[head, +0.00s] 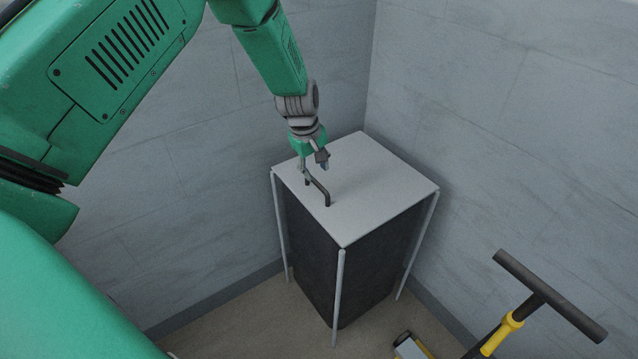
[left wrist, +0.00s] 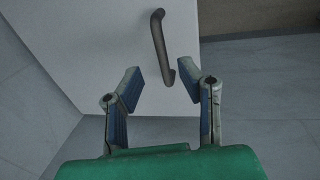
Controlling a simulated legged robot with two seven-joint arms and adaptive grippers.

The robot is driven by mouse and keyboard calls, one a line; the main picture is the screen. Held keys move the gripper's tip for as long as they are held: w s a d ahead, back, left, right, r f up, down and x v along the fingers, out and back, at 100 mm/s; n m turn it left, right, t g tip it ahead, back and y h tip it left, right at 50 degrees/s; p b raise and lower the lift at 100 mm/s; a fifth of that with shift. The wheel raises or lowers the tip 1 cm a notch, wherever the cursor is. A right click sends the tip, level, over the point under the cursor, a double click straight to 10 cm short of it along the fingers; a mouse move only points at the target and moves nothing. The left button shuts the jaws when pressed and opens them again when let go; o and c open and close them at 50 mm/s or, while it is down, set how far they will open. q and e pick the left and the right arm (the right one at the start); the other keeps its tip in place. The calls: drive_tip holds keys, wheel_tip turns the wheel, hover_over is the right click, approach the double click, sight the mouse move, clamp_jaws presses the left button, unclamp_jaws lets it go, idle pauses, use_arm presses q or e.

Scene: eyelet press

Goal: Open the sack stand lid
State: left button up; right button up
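The sack stand lid (head: 375,185) is a flat light grey square panel lying closed on top of the sack stand, which stands in the room's corner. A dark bar handle (head: 318,188) is fixed near the lid's left edge. My left gripper (head: 314,168) is over the lid beside the handle's far end. In the left wrist view, the left gripper (left wrist: 158,84) is open, and the handle (left wrist: 161,48) lies beyond its fingertips, its lower end close to the gap between them. The lid (left wrist: 95,45) fills much of that view. My right gripper is in neither view.
The stand has thin grey legs (head: 339,290) around a dark sack (head: 370,250). Grey walls (head: 480,110) close in behind it on both sides. A yellow tool with a black T-handle (head: 545,295) stands at the lower right. A small yellow and dark object (head: 410,345) is on the floor.

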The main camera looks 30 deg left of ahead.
sight(319, 184)
use_arm(q)
drive_tip(key=f, duration=0.4)
drive_tip(key=w+f, duration=0.1)
drive_tip(key=shift+f, duration=0.4)
drive_tip(key=shift+d, duration=0.1)
drive_tip(key=shift+r, duration=0.1)
clamp_jaws()
